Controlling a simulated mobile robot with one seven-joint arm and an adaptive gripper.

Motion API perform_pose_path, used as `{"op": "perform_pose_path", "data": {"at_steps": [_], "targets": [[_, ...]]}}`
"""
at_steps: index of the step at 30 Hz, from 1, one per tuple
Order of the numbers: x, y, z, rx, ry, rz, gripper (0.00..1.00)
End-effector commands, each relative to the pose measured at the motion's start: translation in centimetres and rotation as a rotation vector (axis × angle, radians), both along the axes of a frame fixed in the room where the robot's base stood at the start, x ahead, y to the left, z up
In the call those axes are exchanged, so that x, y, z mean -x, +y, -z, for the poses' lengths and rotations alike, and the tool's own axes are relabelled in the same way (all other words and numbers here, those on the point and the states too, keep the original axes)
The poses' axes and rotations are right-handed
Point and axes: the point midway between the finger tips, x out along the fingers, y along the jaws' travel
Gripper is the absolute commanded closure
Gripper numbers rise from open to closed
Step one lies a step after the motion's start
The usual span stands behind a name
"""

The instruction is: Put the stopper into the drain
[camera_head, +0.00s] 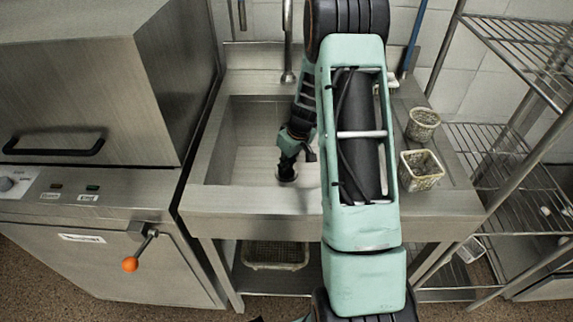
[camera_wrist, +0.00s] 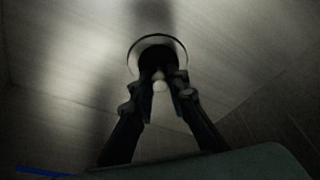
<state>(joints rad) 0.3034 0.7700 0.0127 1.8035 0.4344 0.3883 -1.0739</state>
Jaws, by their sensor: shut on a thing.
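My gripper (camera_head: 287,169) points down into the sink, right over the drain (camera_head: 294,180). In the wrist view the drain's pale ring (camera_wrist: 133,50) lies just beyond the fingertips, around a dark middle. My gripper (camera_wrist: 162,86) is shut on the stopper, of which only a small pale rounded part (camera_wrist: 160,84) shows between the fingertips. The rest of the stopper is lost in the dark, so I cannot tell whether it is inside the drain or just above it. In the head view the fingers hide the stopper.
The sink (camera_head: 245,150) has raised walls around my gripper, and a faucet (camera_head: 288,60) stands behind. Two perforated baskets (camera_head: 423,125) (camera_head: 421,183) sit on the right counter. A wire shelf (camera_head: 500,140) stands right; a steel machine (camera_head: 95,110) stands left.

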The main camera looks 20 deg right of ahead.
Motion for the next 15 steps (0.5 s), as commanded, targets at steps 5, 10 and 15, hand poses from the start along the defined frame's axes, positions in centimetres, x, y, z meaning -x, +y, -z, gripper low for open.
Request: {"op": "perform_pose_path", "data": {"at_steps": [5, 10, 15], "targets": [[0.00, 0.01, 0.09, 0.000, 0.000, 0.000, 1.00], [0.02, 0.01, 0.14, 0.000, 0.000, 0.001, 0.74], [0.02, 0.01, 0.13, 0.000, 0.000, 0.001, 0.68]]}}
